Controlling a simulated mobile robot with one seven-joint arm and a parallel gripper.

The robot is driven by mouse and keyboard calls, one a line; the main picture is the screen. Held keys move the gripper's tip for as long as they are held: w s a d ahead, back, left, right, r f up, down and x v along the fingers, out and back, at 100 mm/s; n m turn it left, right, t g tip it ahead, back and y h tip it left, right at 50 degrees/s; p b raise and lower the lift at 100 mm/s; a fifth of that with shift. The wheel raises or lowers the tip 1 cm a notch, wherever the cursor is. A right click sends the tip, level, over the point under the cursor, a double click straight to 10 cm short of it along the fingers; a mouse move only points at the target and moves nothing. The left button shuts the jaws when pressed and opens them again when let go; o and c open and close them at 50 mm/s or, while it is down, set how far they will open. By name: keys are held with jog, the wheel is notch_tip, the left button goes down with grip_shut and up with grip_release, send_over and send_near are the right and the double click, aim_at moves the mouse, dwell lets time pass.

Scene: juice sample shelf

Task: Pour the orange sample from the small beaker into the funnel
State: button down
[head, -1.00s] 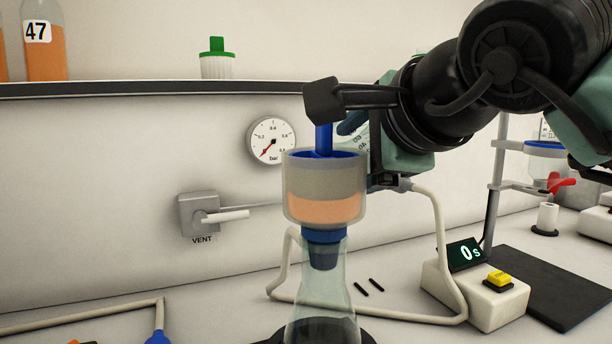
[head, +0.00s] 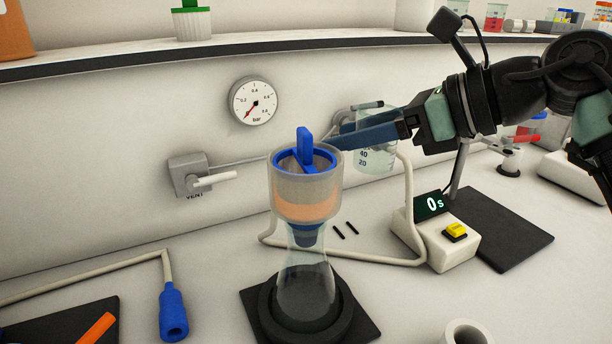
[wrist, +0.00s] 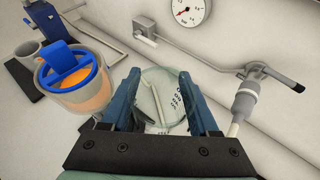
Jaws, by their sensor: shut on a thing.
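The small beaker (head: 376,160) is clear glass with scale marks and stands about upright in my gripper (head: 348,128). I see no orange liquid in it. In the wrist view the beaker (wrist: 160,95) is between the two blue fingers of my gripper (wrist: 160,75), which is shut on it. The funnel (head: 306,190) has a grey-clear cup with a blue rim and upright blue tab, and orange liquid inside. It sits on a clear flask (head: 307,285). The held beaker is behind and right of the funnel, apart from it. The wrist view shows the funnel (wrist: 75,85) at left.
A timer box (head: 437,240) reading 0 s with a yellow button stands to the right, by a dark mat (head: 500,228). A vent valve (head: 190,175) and gauge (head: 254,102) are on the wall. A hose (head: 90,280) with a blue end (head: 173,312) lies left. A shelf (head: 220,50) runs above.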

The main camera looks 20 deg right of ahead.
jog(key=d+r+p, duration=0.1)
jog(key=w+d+r+p, duration=0.1)
jog(key=p, duration=0.1)
jog(key=d+r+p, duration=0.1)
jog(key=p, duration=0.1)
jog(key=shift+w+d+r, duration=0.15)
jog(key=shift+w+r, duration=0.05)
jog(key=shift+w, duration=0.1)
